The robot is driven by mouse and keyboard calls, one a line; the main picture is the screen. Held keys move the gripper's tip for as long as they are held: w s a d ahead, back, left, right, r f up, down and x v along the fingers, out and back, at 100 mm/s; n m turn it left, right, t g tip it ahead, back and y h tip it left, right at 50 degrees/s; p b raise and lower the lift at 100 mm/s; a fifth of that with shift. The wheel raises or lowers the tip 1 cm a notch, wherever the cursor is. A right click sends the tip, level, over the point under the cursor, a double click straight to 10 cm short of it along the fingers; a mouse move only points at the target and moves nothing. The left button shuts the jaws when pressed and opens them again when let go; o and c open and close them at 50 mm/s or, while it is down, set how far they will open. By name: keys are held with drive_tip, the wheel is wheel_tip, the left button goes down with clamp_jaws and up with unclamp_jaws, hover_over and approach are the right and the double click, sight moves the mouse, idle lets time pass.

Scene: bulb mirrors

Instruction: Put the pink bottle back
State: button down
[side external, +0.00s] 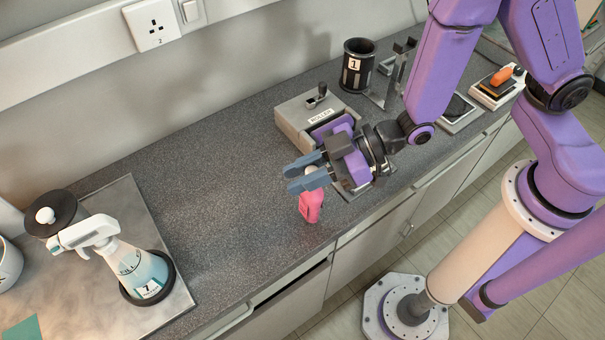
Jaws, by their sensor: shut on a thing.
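The pink bottle (311,207) is at the front part of the grey worktop, near its edge, and looks roughly upright. My gripper (304,178) comes in from the right, level, with its blue-grey fingers at the bottle's pale top. The fingers are shut on the bottle near its top and hide part of it. I cannot tell whether the bottle's base touches the worktop or hangs just above it.
A boxy device (318,113) with a lever stands behind my gripper. A black cup (357,66) marked 1 is farther back. A spray bottle (138,270) stands on a metal tray (128,204) at left. The worktop between is clear. An open drawer (290,300) lies below the front edge.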

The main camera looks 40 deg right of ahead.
drive_tip(key=shift+f, duration=0.3)
drive_tip(key=shift+f, duration=0.15)
drive_tip(key=c, duration=0.9)
unclamp_jaws()
drive_tip(key=shift+c, duration=0.2)
drive_tip(key=shift+r, duration=0.25)
drive_tip(key=v, duration=0.7)
drive_tip(key=shift+d, duration=0.25)
drive_tip(key=shift+s, duration=0.1)
